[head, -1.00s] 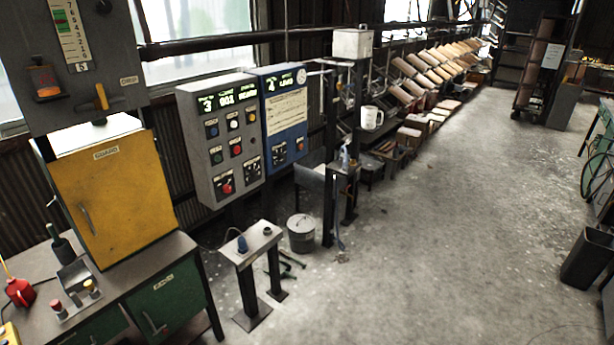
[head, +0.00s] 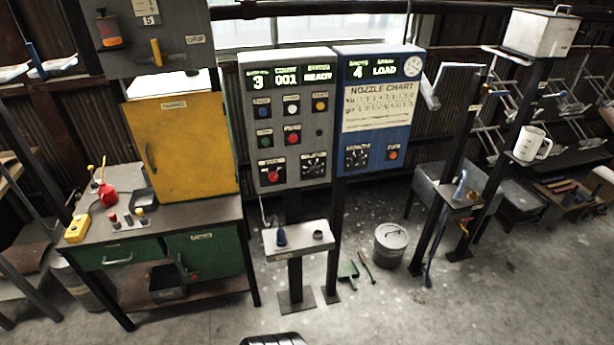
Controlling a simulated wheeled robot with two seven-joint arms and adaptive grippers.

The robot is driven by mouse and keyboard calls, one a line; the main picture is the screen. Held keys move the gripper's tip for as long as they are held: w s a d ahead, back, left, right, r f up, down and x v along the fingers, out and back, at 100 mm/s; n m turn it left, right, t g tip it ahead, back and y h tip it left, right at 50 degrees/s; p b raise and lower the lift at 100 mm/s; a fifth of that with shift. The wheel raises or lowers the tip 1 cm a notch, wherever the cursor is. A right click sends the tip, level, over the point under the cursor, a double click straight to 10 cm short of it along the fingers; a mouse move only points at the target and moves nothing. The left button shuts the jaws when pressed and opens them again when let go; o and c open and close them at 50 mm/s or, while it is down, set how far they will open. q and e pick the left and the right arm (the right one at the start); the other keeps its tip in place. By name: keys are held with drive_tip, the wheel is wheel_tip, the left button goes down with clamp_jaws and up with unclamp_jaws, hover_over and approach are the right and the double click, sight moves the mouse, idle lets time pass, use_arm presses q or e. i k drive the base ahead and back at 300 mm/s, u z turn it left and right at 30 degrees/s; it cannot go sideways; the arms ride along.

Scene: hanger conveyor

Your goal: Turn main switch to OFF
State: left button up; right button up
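The grey control panel (head: 288,122) stands upright near the middle of the head view and faces me. A red rotary knob on a dark plate (head: 272,172) sits at its lower left and looks like the main switch; its label and pointer position are too small to read. A black dial (head: 314,167) is to its right. Coloured buttons sit above, under a display reading 3, 001 and READY. Neither of my grippers is recognisable in view, and nothing touches the panel.
A blue panel (head: 376,140) with a nozzle chart adjoins on the right. A small pedestal (head: 297,238) stands in front of the grey panel. A yellow cabinet (head: 183,150) on a workbench is at the left. A lidded bucket (head: 390,245) stands on the floor to the right.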

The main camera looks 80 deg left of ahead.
sight(274, 177)
drive_tip(key=u, duration=0.4)
drive_tip(key=i, duration=0.9)
drive_tip(key=u, duration=1.5)
drive_tip(key=i, duration=0.7)
drive_tip(key=u, duration=0.7)
